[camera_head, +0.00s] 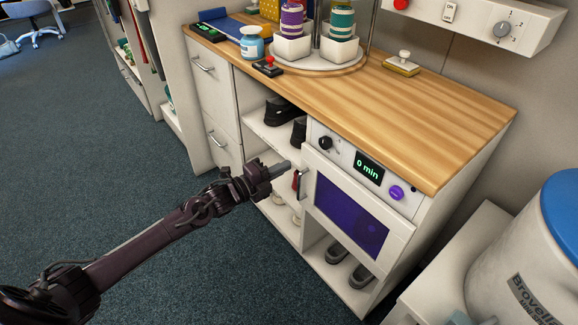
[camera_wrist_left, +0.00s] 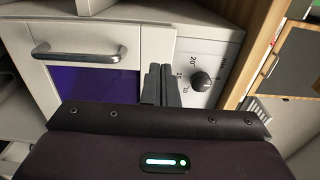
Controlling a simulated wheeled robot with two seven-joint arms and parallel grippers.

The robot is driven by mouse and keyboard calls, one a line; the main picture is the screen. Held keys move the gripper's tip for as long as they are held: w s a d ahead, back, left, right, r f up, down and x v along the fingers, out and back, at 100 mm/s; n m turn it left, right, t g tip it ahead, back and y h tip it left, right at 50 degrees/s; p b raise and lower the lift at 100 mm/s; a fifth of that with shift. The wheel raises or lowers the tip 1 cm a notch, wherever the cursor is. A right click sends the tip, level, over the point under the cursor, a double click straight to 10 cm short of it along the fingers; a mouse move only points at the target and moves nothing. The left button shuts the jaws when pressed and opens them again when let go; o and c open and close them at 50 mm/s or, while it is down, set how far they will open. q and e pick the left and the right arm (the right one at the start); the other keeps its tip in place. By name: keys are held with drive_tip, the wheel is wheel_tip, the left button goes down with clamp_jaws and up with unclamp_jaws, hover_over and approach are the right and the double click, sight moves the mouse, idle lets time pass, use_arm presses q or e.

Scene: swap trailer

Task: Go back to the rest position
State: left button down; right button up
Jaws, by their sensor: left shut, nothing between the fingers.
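My left gripper (camera_head: 287,166) is shut and empty. Its arm comes in from the lower left of the head view and reaches to the front left of a white oven. The fingers are beside the oven's door (camera_head: 395,246), near its handle (camera_head: 302,182); whether they touch it I cannot tell. In the left wrist view the closed fingers (camera_wrist_left: 160,84) stand in front of the oven front, between the metal handle (camera_wrist_left: 79,53) and a black knob (camera_wrist_left: 201,82). My right gripper does not show.
The oven display (camera_head: 369,168) reads 0 min. A wooden counter (camera_head: 440,125) above holds a round tray with pots, a jar (camera_head: 252,43) and a small joystick (camera_head: 267,66). Shoes sit on the shelves below. A white container with a blue lid (camera_head: 566,205) stands right.

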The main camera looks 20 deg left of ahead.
use_arm(q)
drive_tip(key=v, duration=0.7)
drive_tip(key=shift+s+a+f+p, duration=0.2)
drive_tip(key=shift+s+f+p, duration=0.05)
drive_tip(key=shift+f+p, duration=0.1)
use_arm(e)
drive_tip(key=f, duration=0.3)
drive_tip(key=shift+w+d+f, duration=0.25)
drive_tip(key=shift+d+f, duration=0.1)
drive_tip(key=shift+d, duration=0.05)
use_arm(q)
drive_tip(key=shift+f, duration=0.1)
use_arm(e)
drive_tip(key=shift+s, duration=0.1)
